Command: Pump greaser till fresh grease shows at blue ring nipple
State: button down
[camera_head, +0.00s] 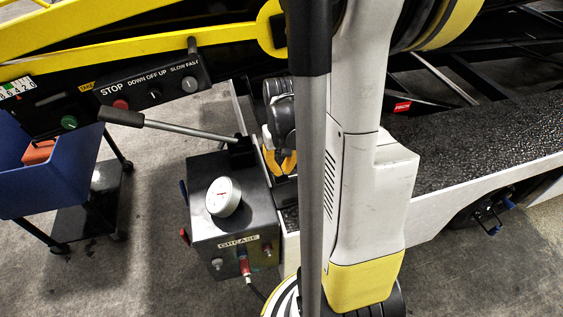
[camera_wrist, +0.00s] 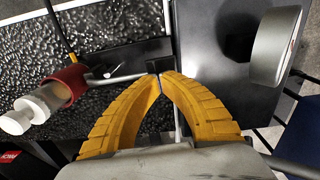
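The greaser (camera_head: 225,240) is a dark box marked GREASE, with a round white gauge (camera_head: 222,197) on top. Its lever (camera_head: 180,129) has a black grip at the left and rises leftward from a black pivot block (camera_head: 241,150). My gripper (camera_head: 284,165) is just right of that block, partly behind my arm. In the wrist view my yellow fingers (camera_wrist: 160,78) meet at their tips, close to a thin metal rod (camera_wrist: 125,77). No grip on anything is clear. A small blue part (camera_head: 508,204) shows below the loader's side; I cannot tell if it is the blue ring nipple.
A red-collared white fitting (camera_wrist: 62,88) is left of my fingers. A blue bin (camera_head: 50,172) on a dark cart stands left. A control panel (camera_head: 152,84) is above the lever. The textured black belt (camera_head: 480,145) lies right. Concrete floor is open below the greaser.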

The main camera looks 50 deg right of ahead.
aim_at(278, 178)
jog(key=shift+f, duration=0.6)
jog(key=shift+g+h, duration=0.4)
jog(key=shift+h, duration=0.3)
jog(key=f+b, duration=0.4)
jog(key=shift+w+a+f, duration=0.15)
jog(key=shift+a+f, duration=0.05)
jog(key=shift+a, duration=0.2)
jog(key=shift+d+f+b, duration=0.1)
jog(key=shift+f+b, duration=0.45)
jog(key=shift+b, duration=0.1)
jog(key=shift+r, duration=0.2)
jog(key=shift+r+p, duration=0.35)
jog(key=shift+p, duration=0.1)
jog(key=w+a+r+p, duration=0.1)
jog(key=a+r+p, duration=0.1)
jog(key=r, duration=0.4)
jog(key=w+a+r+p, duration=0.1)
jog(key=a+r+p, duration=0.1)
jog(key=r+p, duration=0.2)
notch_tip(278, 178, up, 2)
jog(key=shift+a+r, duration=0.15)
jog(key=shift+w, duration=0.1)
